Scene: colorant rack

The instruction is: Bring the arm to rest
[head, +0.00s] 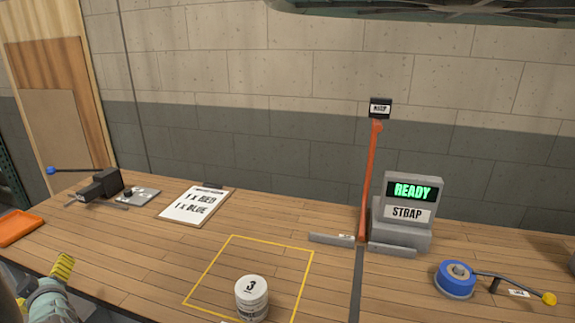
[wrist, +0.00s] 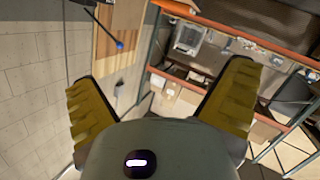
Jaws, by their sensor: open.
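My gripper (head: 62,267) shows at the lower left edge of the head view, with one yellow-and-black finger in sight and the other not clear. It is near the front left of the wooden bench. In the wrist view my gripper (wrist: 162,80) has both yellow fingers spread wide, with nothing between them. The wrist camera looks past the fingers at a grey block wall, wooden boards (wrist: 120,35) and an orange-framed shelf rack (wrist: 228,30).
A white tin marked 3 (head: 251,298) stands inside a yellow outlined square. An orange tray (head: 18,228), a clipboard (head: 196,205), a black clamp-like device (head: 101,186), a READY/STRAP display (head: 408,205) and a blue strap reel (head: 455,280) are on the bench.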

